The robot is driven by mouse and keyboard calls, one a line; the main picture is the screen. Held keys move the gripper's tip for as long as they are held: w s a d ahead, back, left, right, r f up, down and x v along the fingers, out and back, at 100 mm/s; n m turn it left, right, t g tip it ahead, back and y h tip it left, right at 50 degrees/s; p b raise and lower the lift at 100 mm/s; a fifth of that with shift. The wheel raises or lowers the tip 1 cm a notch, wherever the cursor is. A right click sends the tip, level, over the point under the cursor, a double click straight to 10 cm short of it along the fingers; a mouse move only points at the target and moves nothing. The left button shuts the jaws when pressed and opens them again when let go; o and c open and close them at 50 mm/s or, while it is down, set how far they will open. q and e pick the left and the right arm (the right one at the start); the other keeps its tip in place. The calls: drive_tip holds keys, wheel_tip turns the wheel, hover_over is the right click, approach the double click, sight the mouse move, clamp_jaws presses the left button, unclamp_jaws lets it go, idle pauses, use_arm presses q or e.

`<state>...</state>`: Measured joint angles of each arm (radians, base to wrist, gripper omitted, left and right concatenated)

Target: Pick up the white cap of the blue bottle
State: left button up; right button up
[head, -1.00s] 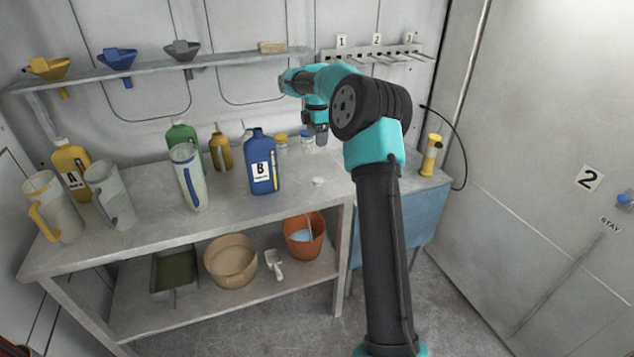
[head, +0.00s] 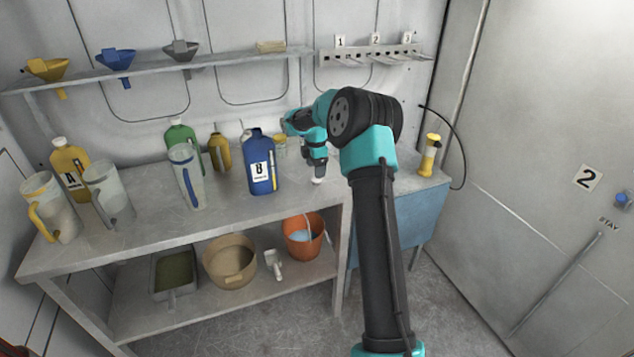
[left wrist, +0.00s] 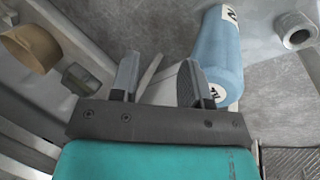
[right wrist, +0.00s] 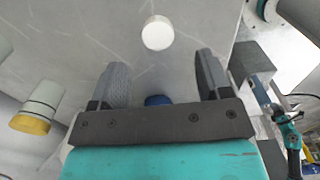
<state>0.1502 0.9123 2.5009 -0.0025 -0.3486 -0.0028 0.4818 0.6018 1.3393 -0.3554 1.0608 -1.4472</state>
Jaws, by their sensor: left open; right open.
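The blue bottle (head: 259,178) marked B stands upright on the bench in the head view. The white cap (head: 318,181) lies on the bench to its right, near the front edge, and shows as a white disc in the right wrist view (right wrist: 157,33). My right gripper (head: 317,168) is above the cap in the head view, pointing down. In the right wrist view the right gripper (right wrist: 160,75) is open and empty, with the cap beyond its fingertips. My left gripper (left wrist: 157,72) is open and empty in the left wrist view, away from the bench top.
Clear jugs (head: 187,185), a yellow bottle (head: 72,172) and a green bottle (head: 182,136) stand left. Bench around the cap is clear.

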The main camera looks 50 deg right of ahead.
sight(315, 180)
drive_tip(key=shift+w+f, duration=0.15)
drive_tip(key=shift+f, duration=2.45)
drive_tip(key=c, duration=1)
drive_tip(key=shift+r, duration=0.1)
drive_tip(key=shift+r, duration=1.7)
drive_tip(key=s+a+r, duration=0.1)
drive_tip(key=s+a, duration=0.9)
drive_tip(key=a, duration=0.2)
drive_tip(key=shift+s+r, duration=0.25)
drive_tip(key=shift+s, duration=0.1)
